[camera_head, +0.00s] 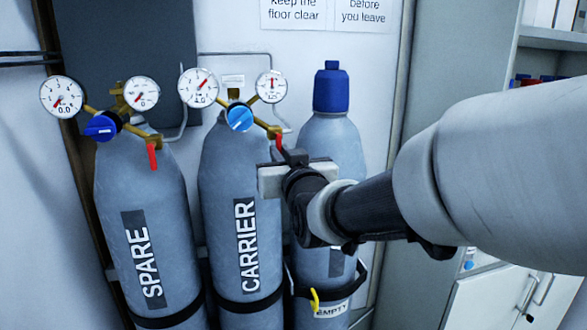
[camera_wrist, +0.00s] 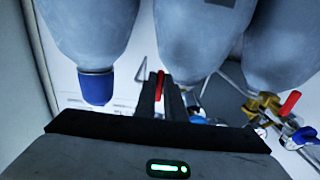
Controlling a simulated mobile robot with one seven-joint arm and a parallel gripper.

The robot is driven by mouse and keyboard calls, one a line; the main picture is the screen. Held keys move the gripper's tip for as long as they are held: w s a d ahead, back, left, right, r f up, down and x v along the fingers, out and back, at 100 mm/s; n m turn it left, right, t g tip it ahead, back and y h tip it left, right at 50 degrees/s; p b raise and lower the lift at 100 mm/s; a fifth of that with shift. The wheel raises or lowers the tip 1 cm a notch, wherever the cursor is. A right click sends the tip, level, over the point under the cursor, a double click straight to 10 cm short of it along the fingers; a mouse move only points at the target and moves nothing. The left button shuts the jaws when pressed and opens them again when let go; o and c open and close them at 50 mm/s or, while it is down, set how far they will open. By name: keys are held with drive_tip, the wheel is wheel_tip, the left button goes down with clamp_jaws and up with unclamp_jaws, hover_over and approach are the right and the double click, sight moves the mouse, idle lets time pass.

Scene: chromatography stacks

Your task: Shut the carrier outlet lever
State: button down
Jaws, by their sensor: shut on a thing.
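The cylinder labelled CARRIER (camera_head: 222,190) stands in the middle of three grey cylinders. Its brass regulator has a light blue knob (camera_head: 239,118) and two round gauges. The red carrier outlet lever (camera_head: 278,141) shows at the right end of the regulator, partly hidden by my gripper. My gripper (camera_head: 285,156) reaches in from the right, with its fingers at the lever. In the wrist view my fingers (camera_wrist: 168,92) are closed together on the red lever (camera_wrist: 159,86), which sticks out between them. The lever's exact angle is hard to tell.
The SPARE cylinder (camera_head: 142,200) stands left, with a dark blue knob (camera_head: 100,127) and its own red lever (camera_head: 152,157) hanging down. A blue-capped cylinder (camera_head: 332,88) with an EMPTY tag (camera_head: 331,309) stands right, behind my arm. A cabinet (camera_head: 500,308) and shelf are farther right.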

drive_tip(key=c, duration=1.8)
unclamp_jaws()
drive_tip(key=shift+c, duration=0.2)
drive_tip(key=shift+s, duration=0.15)
drive_tip(key=b+v, duration=0.4)
drive_tip(key=v, duration=1.3)
drive_tip(key=shift+b, duration=0.35)
drive_tip(key=shift+s+r, duration=0.1)
